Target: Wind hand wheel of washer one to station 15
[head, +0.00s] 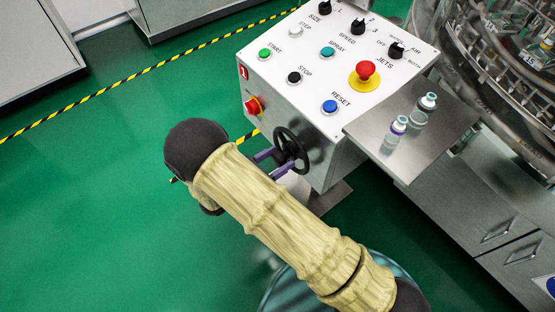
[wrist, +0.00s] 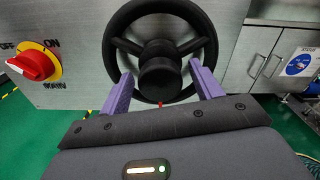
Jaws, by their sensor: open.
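The black hand wheel (head: 291,150) is on the side of the white control box, below its panel. In the wrist view the wheel (wrist: 160,12) fills the upper middle, with its spokes and round hub facing me. My gripper (wrist: 160,82) is open, its two purple fingers spread to either side of the wheel's lower part. In the head view the purple fingers of my gripper (head: 272,163) reach the wheel's near side. I cannot tell whether they touch the rim. The washer's round rack (head: 515,65) with station labels is at the upper right; the numbers are too small to read.
The control panel (head: 322,60) carries buttons, knobs and a red emergency stop (head: 365,71). A red main switch (wrist: 34,66) sits left of the wheel. A steel shelf (head: 365,133) with two vials (head: 396,131) juts out at the right. Green floor at left is clear.

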